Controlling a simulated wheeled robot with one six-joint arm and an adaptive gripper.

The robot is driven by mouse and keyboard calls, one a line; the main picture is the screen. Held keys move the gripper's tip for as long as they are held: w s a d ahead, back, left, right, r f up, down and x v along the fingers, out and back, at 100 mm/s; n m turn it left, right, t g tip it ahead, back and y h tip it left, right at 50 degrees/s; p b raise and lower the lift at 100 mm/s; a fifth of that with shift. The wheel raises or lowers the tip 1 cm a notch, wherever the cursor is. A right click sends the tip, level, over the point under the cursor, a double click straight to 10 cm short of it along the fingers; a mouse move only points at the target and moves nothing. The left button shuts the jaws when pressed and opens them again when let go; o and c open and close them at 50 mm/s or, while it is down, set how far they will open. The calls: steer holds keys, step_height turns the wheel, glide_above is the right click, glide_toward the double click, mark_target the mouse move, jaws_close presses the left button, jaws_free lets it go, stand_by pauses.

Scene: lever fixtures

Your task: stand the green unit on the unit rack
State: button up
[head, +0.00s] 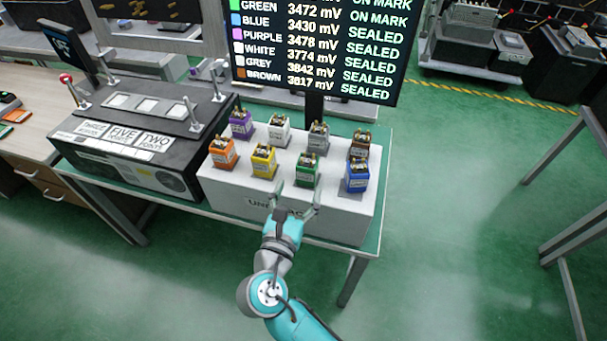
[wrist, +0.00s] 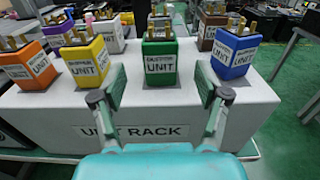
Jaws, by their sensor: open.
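The green unit (head: 307,170) stands upright on the white unit rack (head: 232,192), in the front row between the yellow unit and the blue unit. In the wrist view the green unit (wrist: 160,62) is straight ahead, its label facing me. My gripper (head: 297,197) is at the front of the rack, just short of the green unit. In the wrist view its two fingers (wrist: 160,92) are spread apart, one on each side of the green unit's lower front, with nothing between them. The rack's front (wrist: 150,140) carries the words UNIT RACK.
The yellow unit (head: 263,161) and blue unit (head: 357,176) flank the green one closely. Orange (head: 223,153), purple (head: 240,124), white (head: 279,129), grey (head: 318,138) and brown (head: 360,143) units share the rack. A lever box (head: 125,150) stands left. A screen (head: 315,45) reads GREEN ON MARK.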

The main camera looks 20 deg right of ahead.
steer(key=shift+v, duration=1.8)
steer(key=s+d+f+m+g+y, duration=0.1)
steer(key=s+d+f+m+y, duration=0.3)
steer(key=s+f, duration=0.35)
steer(key=s+d+f+m+y, duration=0.2)
steer(key=s+f+m+y, duration=0.3)
steer(key=f, duration=0.3)
steer(key=s+r+m, duration=0.4)
steer(key=s+m, duration=0.6)
steer(key=s+d+r+m+t+y, duration=0.1)
steer(key=s+r+m, duration=0.3)
steer(key=s+m, duration=0.5)
steer(key=shift+s+r+m+y, duration=0.2)
steer(key=shift+s+m+y, duration=0.15)
steer(key=shift+s, duration=0.65)
